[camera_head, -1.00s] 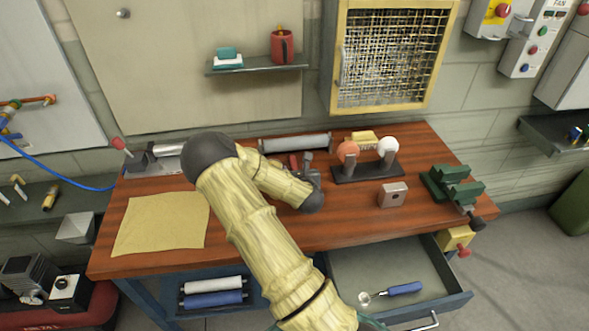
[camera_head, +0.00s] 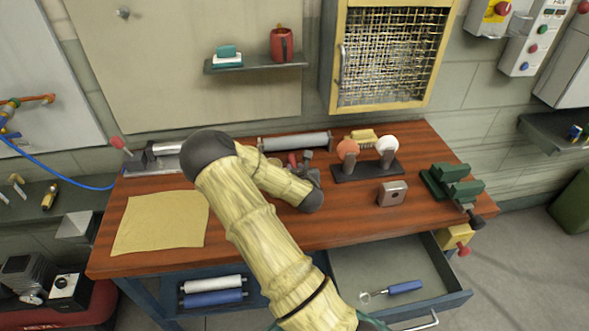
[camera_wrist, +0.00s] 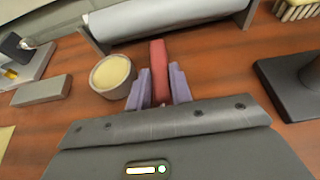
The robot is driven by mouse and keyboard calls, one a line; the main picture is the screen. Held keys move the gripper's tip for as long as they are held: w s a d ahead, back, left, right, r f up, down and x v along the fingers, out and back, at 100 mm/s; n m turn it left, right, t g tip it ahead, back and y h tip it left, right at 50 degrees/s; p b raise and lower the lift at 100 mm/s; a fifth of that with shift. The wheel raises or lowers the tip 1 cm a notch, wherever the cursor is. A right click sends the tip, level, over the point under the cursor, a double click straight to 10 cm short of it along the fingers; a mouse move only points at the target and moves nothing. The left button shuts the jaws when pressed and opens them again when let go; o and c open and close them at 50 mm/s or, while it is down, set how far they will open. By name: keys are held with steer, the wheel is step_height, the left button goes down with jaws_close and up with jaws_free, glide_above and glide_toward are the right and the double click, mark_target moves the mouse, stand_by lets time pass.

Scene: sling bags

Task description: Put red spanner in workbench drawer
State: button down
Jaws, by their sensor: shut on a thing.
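The red spanner (camera_wrist: 158,62) shows in the wrist view as a red bar between my gripper's purple fingers. My gripper (camera_wrist: 159,88) is shut on it, low over the wooden workbench top (camera_head: 240,235). The spanner's near end is hidden by the fingers and the gripper body. In the head view a bit of red (camera_head: 292,158) shows beside my gripper (camera_head: 307,163), partly behind my arm. The workbench drawer (camera_head: 437,268) is pulled open at the lower right, below the bench top. A blue-handled tool (camera_head: 405,287) lies in it.
A round tub (camera_wrist: 112,75) stands just left of the fingers. A grey roller (camera_wrist: 165,22) lies behind the spanner. A dark stand with an orange and a white knob (camera_head: 368,171), a metal block (camera_head: 392,194) and a green vice (camera_head: 455,188) stand to the right. A yellow cloth (camera_head: 160,223) lies left.

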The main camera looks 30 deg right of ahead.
step_height(320, 180, up, 9)
steer(key=shift+d+r, duration=0.2)
steer(key=shift+r, duration=0.1)
steer(key=shift+s+a+r, duration=0.1)
steer(key=shift+a+r, duration=0.05)
steer(key=shift+r, duration=0.05)
steer(key=shift+a, duration=0.1)
stand_by(0.5)
steer(key=a+f+n+y+p, duration=0.1)
steer(key=a, duration=0.4)
steer(key=s+a+f+n+y+p, duration=0.1)
steer(key=a, duration=0.5)
steer(key=s+a+f+n+y+p, duration=0.1)
steer(key=a, duration=0.5)
steer(key=shift+s+a+f+t+y, duration=0.2)
steer(key=shift+f+t+y, duration=0.1)
steer(key=shift+t, duration=0.1)
steer(key=shift+w, duration=0.1)
